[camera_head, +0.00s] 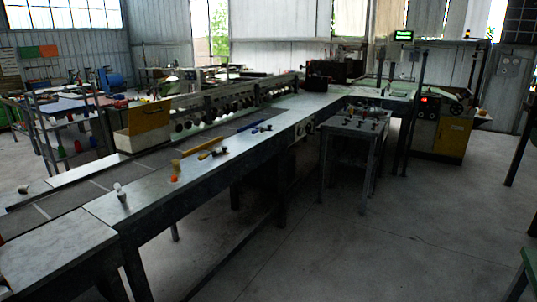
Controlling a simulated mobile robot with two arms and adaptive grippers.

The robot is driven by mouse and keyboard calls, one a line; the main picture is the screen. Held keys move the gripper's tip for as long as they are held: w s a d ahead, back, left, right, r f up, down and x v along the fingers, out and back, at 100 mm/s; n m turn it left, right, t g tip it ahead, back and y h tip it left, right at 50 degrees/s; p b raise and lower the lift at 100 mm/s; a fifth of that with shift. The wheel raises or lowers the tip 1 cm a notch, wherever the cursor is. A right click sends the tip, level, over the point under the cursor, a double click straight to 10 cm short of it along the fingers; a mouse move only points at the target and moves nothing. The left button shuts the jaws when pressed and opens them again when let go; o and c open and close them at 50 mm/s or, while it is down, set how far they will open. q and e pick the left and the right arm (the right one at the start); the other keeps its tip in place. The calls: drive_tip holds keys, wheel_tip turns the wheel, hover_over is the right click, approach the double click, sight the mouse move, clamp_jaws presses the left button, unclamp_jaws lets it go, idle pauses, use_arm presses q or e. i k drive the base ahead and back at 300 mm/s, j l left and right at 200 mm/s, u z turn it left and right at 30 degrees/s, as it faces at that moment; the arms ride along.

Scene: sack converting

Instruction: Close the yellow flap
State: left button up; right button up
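A yellow flap (149,117) stands raised, slightly tilted, on a light beige box (137,141). The box sits at the far edge of the long grey table, left of the picture's middle. The flap looks open, with a light edge below it. Its hinge is too small to make out. Neither of my grippers is in the head view.
The long table (150,197) carries a yellow-handled tool (204,147), a small white-topped bottle (120,192) and an orange item (174,179). A shelf rack (68,145) stands behind at left. A small table (352,128) stands right. Open floor (380,240) lies in front.

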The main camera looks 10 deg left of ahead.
sight(143, 119)
drive_tip(key=i+u, duration=0.85)
drive_tip(key=i+l+u, duration=0.45)
drive_tip(key=i+j, duration=0.1)
